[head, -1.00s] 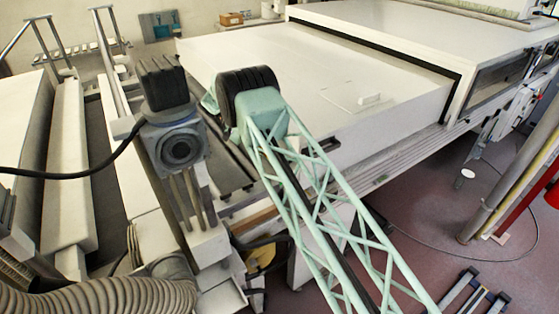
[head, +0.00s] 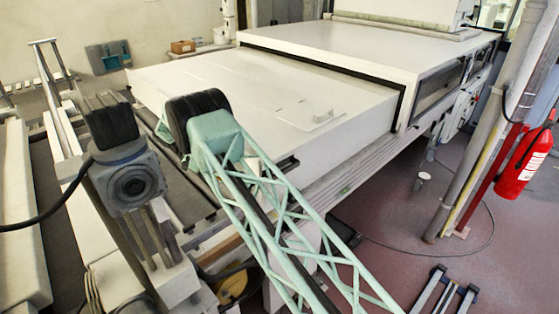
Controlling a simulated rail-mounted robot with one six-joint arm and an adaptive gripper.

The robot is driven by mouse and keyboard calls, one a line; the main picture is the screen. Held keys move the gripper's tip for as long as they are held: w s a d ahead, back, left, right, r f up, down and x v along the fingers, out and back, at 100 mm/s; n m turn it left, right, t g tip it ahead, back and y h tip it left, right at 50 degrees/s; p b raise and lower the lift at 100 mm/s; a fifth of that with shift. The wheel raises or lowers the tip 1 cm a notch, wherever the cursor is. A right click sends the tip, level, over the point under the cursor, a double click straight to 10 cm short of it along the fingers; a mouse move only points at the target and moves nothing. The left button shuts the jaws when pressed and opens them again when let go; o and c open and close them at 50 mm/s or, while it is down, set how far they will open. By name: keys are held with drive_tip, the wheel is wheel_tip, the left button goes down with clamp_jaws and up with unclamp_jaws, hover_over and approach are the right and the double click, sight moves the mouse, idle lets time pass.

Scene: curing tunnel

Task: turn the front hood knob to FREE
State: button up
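The low cream hood (head: 255,85) covers the near part of the machine, with a small raised light piece (head: 321,117) on its top near the right edge. Behind it stands the taller tunnel housing (head: 370,48), with a black strip along the opening edge. I cannot make out the front hood knob or any FREE marking. A grey block with a round dark face (head: 133,186) is at the left, but I cannot tell what it is. My gripper is not in view.
A mint-green lattice beam (head: 262,205) with a black pad crosses the foreground. A grey post (head: 490,120) and red fire extinguisher (head: 522,165) stand at the right. A cable lies on the reddish floor (head: 390,215). A small brown box (head: 183,46) is at the back.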

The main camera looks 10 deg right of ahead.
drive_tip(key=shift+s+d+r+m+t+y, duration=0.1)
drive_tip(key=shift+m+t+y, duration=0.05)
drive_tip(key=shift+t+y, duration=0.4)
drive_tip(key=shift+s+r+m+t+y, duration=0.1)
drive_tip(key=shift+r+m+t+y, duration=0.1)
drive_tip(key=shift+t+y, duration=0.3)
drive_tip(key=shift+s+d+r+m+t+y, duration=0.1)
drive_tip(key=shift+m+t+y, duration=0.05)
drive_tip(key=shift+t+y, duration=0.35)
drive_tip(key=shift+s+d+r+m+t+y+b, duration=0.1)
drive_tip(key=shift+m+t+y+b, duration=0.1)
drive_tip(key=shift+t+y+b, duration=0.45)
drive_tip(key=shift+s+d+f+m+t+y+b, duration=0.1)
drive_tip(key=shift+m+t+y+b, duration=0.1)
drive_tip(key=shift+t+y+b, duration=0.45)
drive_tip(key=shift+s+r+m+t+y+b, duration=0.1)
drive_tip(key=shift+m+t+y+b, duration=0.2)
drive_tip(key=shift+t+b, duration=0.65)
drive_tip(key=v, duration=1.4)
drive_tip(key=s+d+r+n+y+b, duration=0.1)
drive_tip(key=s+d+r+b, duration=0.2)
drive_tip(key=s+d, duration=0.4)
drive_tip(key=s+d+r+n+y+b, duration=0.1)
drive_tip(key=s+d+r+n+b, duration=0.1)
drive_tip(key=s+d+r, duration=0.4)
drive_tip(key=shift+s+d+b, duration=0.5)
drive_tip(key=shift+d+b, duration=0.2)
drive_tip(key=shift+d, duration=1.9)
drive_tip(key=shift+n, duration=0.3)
